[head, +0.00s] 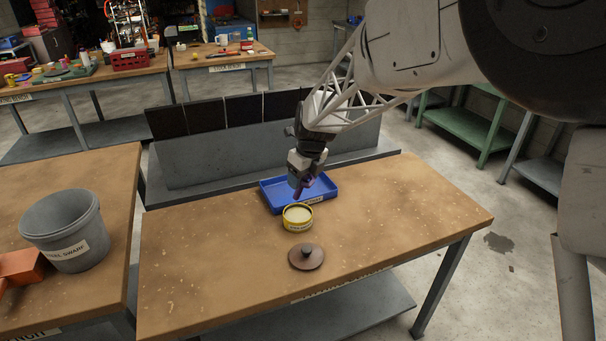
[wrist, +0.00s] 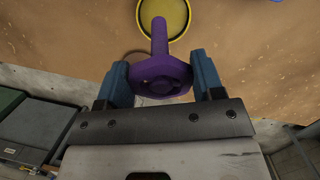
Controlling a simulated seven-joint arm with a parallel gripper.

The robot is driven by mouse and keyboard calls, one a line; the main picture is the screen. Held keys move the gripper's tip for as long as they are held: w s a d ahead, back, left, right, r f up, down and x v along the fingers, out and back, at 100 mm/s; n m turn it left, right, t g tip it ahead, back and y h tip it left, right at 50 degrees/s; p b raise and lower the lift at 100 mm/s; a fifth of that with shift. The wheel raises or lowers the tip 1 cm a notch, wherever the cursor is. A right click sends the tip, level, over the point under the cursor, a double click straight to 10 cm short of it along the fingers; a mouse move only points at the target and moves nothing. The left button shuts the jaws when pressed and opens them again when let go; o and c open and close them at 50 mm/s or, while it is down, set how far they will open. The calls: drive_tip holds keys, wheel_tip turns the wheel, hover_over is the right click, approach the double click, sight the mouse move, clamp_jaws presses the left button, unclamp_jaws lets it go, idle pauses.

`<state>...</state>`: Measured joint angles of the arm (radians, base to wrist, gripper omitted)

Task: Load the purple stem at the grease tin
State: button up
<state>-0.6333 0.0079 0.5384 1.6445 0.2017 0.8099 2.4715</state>
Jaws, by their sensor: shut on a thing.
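My gripper (wrist: 162,80) is shut on the purple stem (wrist: 161,70), with a blue finger on each side of its wide end. In the head view my gripper (head: 304,184) is above the front part of the blue tray, and little of the purple stem (head: 306,184) shows there. The yellow grease tin (head: 298,226) stands open on the brown bench in front of the tray, with pale yellow grease inside. In the wrist view the stem's narrow end overlaps the grease tin (wrist: 176,12); I cannot tell whether they touch.
The blue tray (head: 338,193) lies just behind the tin. A dark round lid with a knob (head: 306,257) lies in front of the tin. A grey bucket (head: 65,232) stands on the left bench. The right part of the brown bench (head: 420,205) is clear.

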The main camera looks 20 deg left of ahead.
drive_tip(key=shift+d+x, duration=0.25)
drive_tip(key=shift+x, duration=0.9)
drive_tip(key=shift+d+x, duration=0.25)
drive_tip(key=shift+x, duration=0.95)
drive_tip(key=shift+s+f, duration=0.15)
drive_tip(key=shift+f, duration=0.7)
idle(1.3)
drive_tip(key=shift+r, duration=0.15)
drive_tip(key=shift+a+v, duration=0.25)
drive_tip(key=shift+v, duration=0.85)
drive_tip(key=shift+a+v, duration=0.2)
drive_tip(key=shift+v, duration=0.95)
drive_tip(key=shift+a+v, duration=0.25)
drive_tip(key=shift+v, duration=0.85)
drive_tip(key=shift+w+r, duration=0.15)
drive_tip(key=shift+w, duration=0.1)
